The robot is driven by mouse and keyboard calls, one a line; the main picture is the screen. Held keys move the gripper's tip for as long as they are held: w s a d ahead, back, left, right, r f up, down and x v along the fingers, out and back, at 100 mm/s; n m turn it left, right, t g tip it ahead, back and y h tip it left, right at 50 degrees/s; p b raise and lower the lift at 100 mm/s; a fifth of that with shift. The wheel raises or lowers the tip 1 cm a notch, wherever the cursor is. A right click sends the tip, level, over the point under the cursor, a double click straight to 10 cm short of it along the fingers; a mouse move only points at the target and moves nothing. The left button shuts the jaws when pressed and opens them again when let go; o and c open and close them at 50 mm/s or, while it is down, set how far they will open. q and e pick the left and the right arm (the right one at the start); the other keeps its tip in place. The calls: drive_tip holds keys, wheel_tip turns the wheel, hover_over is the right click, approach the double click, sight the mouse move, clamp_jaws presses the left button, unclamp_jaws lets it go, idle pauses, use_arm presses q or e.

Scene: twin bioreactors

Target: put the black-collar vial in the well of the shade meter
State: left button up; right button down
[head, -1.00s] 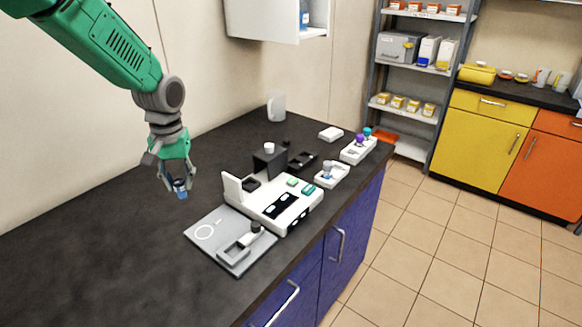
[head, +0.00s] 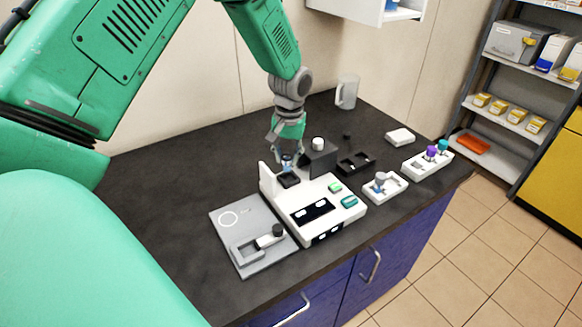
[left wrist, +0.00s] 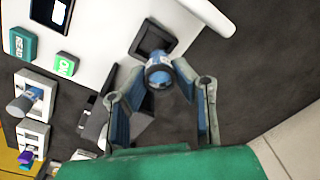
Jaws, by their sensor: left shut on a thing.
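The shade meter (head: 325,192) is a white box with dark displays, green buttons and an upright white flap. Its square dark well (head: 289,180) also shows in the left wrist view (left wrist: 146,35). My left gripper (head: 286,157) is over the well. In the left wrist view the gripper (left wrist: 164,82) is shut on a small blue-and-clear vial (left wrist: 158,76) with a dark ring, which I take for the black-collar vial. The vial's far end is close to the well; I cannot tell if it has entered. My right gripper is not in view.
White holders (head: 384,187) are to the right. The counter's left side is clear.

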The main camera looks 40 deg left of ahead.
sight(288, 171)
use_arm(q)
wheel_tip(288, 171, down, 3)
drive_tip(key=shift+s+f, duration=0.1)
clamp_jaws()
drive_tip(key=shift+d+f, duration=0.15)
drive_tip(key=shift+d, duration=0.6)
drive_tip(key=o, duration=0.9)
unclamp_jaws()
drive_tip(key=shift+a, duration=0.65)
drive_tip(key=shift+a+r, duration=0.15)
drive_tip(key=shift+r, duration=0.2)
drive_tip(key=r, duration=0.7)
drive_tip(key=d+r, duration=0.1)
drive_tip(key=r, duration=0.3)
drive_tip(key=shift+w+d+r, duration=0.1)
drive_tip(key=shift+w+r, duration=0.05)
drive_tip(key=shift+w, duration=0.05)
drive_tip(key=shift+a, duration=0.25)
drive_tip(key=shift+d, duration=0.15)
